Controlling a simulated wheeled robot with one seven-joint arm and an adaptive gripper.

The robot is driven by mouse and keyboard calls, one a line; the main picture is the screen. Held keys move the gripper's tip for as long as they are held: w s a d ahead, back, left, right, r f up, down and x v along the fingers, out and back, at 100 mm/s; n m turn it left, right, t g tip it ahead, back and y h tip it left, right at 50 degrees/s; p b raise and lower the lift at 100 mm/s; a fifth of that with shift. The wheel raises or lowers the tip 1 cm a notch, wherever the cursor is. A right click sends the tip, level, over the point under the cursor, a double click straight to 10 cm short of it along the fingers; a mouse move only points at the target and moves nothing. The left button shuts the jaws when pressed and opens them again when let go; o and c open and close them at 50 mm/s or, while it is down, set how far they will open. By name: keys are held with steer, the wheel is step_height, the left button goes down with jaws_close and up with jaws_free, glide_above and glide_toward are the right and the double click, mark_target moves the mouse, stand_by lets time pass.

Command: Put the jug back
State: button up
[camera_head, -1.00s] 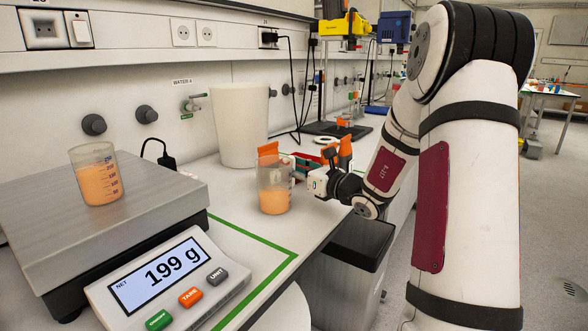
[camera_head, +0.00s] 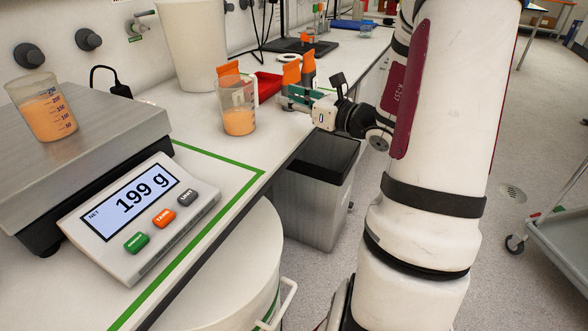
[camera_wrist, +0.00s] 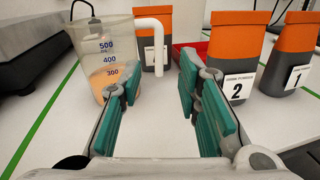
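The clear jug (camera_head: 239,121) with orange juice in its lower part stands upright on the white bench. Its white handle faces my gripper. In the wrist view the jug (camera_wrist: 98,62) is at the upper left, and its handle (camera_wrist: 157,42) shows ahead, between the two fingers in the picture. My gripper (camera_head: 290,97) is to the right of the jug in the head view. In the wrist view my gripper (camera_wrist: 155,100) has its teal fingers spread, with nothing between them. The left finger overlaps the jug's lower part; I cannot tell whether they touch.
A measuring beaker (camera_head: 45,117) with juice stands on the scale (camera_head: 120,120), whose display reads 199 g. Orange-and-grey packs labelled 2 (camera_wrist: 232,52) and 1 (camera_wrist: 290,55) stand right of the jug. Another pack (camera_wrist: 152,30), a red tray (camera_head: 268,86) and a white container (camera_head: 193,45) are close behind.

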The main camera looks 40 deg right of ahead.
steer(key=s+a+r+n+g+y, duration=0.1)
steer(key=a+r+n+g+y, duration=0.2)
steer(key=a+n, duration=0.5)
steer(key=s+a+r+n+g+y, duration=0.1)
steer(key=a+n+g+y, duration=0.3)
steer(key=a, duration=0.8)
steer(key=s+a+n+g, duration=0.1)
steer(key=s+a+n, duration=0.1)
steer(key=a, duration=0.1)
steer(key=s+a+n+g+y, duration=0.1)
steer(key=s+a+n+g, duration=0.1)
steer(key=s+a, duration=0.1)
steer(key=s+a+n+g, duration=0.2)
steer(key=s+a, duration=0.1)
steer(key=a, duration=0.1)
steer(key=shift+a+f+y, duration=0.2)
steer(key=shift+f+y, duration=0.1)
steer(key=s+a+f+n+g+h, duration=0.2)
steer(key=s+a+n+g+h, duration=0.15)
steer(key=s+n, duration=0.4)
steer(key=s+d+f+n+h, duration=0.1)
steer(key=s+d+n+h, duration=0.3)
steer(key=s, duration=0.2)
steer(key=s+d+n+g+h, duration=0.1)
steer(key=s+d+n+h, duration=0.2)
steer(key=s+n+h, duration=0.1)
steer(key=s+n, duration=0.1)
steer(key=s, duration=0.1)
steer(key=shift+s+d+f, duration=0.35)
steer(key=shift+s, duration=0.05)
